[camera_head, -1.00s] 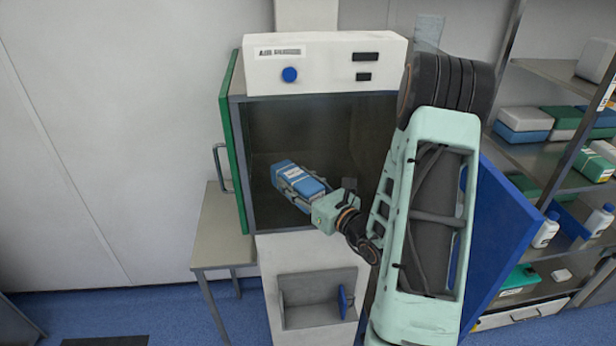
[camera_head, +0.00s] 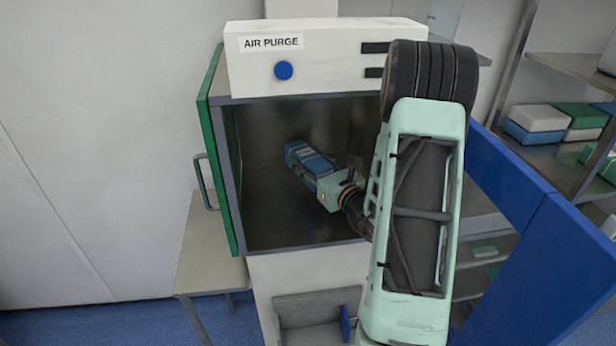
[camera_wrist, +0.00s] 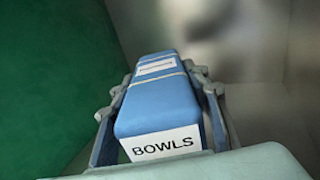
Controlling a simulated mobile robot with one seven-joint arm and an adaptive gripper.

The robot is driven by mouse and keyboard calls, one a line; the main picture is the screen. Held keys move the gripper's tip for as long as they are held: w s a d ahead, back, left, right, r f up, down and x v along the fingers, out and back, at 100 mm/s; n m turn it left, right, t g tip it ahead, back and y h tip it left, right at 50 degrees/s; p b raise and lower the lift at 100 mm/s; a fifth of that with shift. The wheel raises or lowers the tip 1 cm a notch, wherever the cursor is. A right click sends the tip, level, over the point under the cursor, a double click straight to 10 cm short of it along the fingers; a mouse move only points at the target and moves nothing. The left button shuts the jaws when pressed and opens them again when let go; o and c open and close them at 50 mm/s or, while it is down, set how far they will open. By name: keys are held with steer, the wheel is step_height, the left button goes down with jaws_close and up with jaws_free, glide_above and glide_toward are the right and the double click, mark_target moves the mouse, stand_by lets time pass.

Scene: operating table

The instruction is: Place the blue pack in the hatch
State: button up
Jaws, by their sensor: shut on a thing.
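The blue pack (camera_head: 309,160) is a long box with a white "BOWLS" label on its end. It is inside the hatch (camera_head: 231,170), a metal-lined box under a white "AIR PURGE" panel. My gripper (camera_head: 318,172) is shut on the blue pack, one finger along each side. In the wrist view the pack (camera_wrist: 160,105) lies lengthwise between the fingers of my gripper (camera_wrist: 160,90). Whether the pack touches the hatch floor cannot be told.
The green door (camera_head: 221,150) stands on the hatch's left side. A blue door panel (camera_head: 530,235) stands open on the right, behind my arm. Shelves (camera_head: 560,155) with several packs are at the right. A small metal table (camera_head: 212,255) is at the left.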

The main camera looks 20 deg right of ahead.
steer(key=shift+f, duration=2.3)
steer(key=shift+f+b, duration=0.5)
steer(key=shift+b, duration=0.15)
steer(key=shift+f, duration=0.1)
steer(key=o, duration=1.4)
steer(key=shift+c, duration=0.2)
